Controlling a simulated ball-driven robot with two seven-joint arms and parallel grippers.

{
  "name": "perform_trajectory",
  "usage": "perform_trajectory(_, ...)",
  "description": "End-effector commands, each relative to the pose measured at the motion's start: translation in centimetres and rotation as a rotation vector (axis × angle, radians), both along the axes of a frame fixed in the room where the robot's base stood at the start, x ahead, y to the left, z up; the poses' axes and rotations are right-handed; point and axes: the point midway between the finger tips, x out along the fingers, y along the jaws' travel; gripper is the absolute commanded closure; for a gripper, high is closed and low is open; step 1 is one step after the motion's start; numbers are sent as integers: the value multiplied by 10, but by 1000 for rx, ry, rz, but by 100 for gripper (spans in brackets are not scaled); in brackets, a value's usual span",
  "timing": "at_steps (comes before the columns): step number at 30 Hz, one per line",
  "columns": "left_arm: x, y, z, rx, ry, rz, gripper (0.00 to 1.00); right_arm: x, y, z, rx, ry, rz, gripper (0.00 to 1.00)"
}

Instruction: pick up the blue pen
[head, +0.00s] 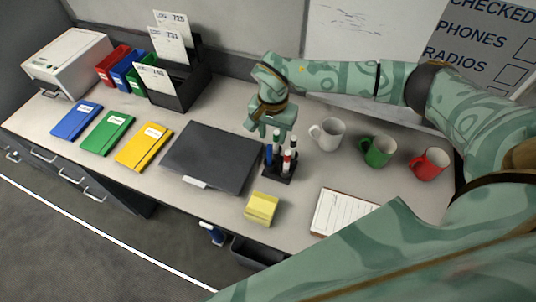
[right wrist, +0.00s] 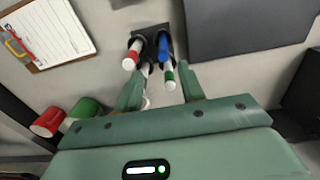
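A small dark pen holder (head: 283,176) stands on the desk right of the dark laptop, with several pens upright in it. Blue (head: 268,154) shows at its left side and red (head: 287,157) at its right in the head view. My right gripper (head: 273,132) is just above and behind the holder. Its fingers (right wrist: 160,78) are apart, with pens showing between and beyond them; none is clearly gripped. My left gripper is not in view.
White (head: 327,134), green (head: 377,150) and red (head: 429,164) mugs stand to the right. A closed laptop (head: 212,157) lies left, yellow notes (head: 261,208) in front, and a clipboard (head: 342,212) at front right. Notebooks and a file rack are farther left.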

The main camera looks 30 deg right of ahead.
Motion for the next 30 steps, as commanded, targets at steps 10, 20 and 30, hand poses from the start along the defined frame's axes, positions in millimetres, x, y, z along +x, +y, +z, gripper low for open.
perform_trajectory(10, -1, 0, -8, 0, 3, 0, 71, 0, 2, -50, 3, 0, 1, 61)
perform_trajectory(20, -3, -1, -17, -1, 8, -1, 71, -1, 10, -96, 3, 0, -1, 61)
perform_trajectory(30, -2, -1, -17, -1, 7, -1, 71, 0, 10, -99, 3, -2, 0, 80)
